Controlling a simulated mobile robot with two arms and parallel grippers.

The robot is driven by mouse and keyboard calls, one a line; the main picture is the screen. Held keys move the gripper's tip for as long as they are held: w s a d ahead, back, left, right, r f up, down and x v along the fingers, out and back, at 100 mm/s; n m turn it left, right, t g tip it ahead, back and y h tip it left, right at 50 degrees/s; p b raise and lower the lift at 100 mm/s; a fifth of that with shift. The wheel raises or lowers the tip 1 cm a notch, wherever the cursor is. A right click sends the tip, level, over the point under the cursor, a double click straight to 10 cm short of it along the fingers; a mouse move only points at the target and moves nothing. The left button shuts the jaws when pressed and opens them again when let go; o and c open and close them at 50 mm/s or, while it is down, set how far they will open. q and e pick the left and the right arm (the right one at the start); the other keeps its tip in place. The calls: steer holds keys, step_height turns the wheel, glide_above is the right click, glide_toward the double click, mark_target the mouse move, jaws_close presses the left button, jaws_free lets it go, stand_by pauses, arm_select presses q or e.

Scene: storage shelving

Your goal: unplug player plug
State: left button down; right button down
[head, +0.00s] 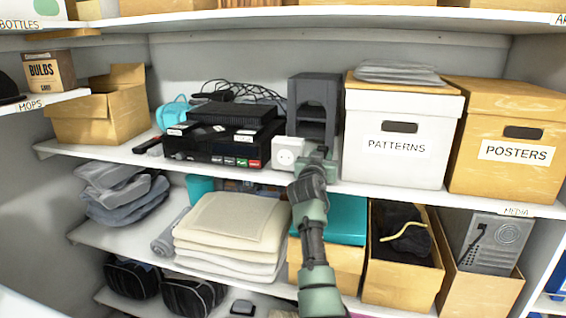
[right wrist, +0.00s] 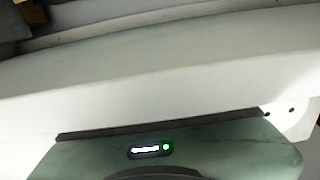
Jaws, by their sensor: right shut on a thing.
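A black player (head: 215,146) with a row of coloured jacks on its front sits on the middle shelf. A white socket box (head: 288,152) with a round outlet stands just right of it. My right gripper (head: 319,155) is at the shelf's front edge, close to the right side of the socket box. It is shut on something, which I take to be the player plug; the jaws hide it. In the right wrist view, a pale shelf-like surface fills the middle, and the jaws' grip does not show. My left gripper is in neither view.
A dark grey tower-like unit (head: 315,105) stands behind my right gripper. Loose black cables (head: 240,90) lie above the player. A white PATTERNS box (head: 400,132) stands close on the right. Folded towels (head: 230,222) and a teal-lidded box (head: 342,218) fill the shelf below.

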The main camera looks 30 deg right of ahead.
steer(key=shift+f+b, duration=0.6)
steer(key=shift+f, duration=0.1)
steer(key=c, duration=0.9)
jaws_free()
steer(key=shift+c, duration=0.2)
steer(key=shift+s+a, duration=0.1)
steer(key=b+v, duration=0.1)
steer(key=v, duration=0.6)
steer(key=shift+s+a, duration=0.15)
steer(key=shift+s, duration=0.1)
steer(key=shift+f, duration=0.1)
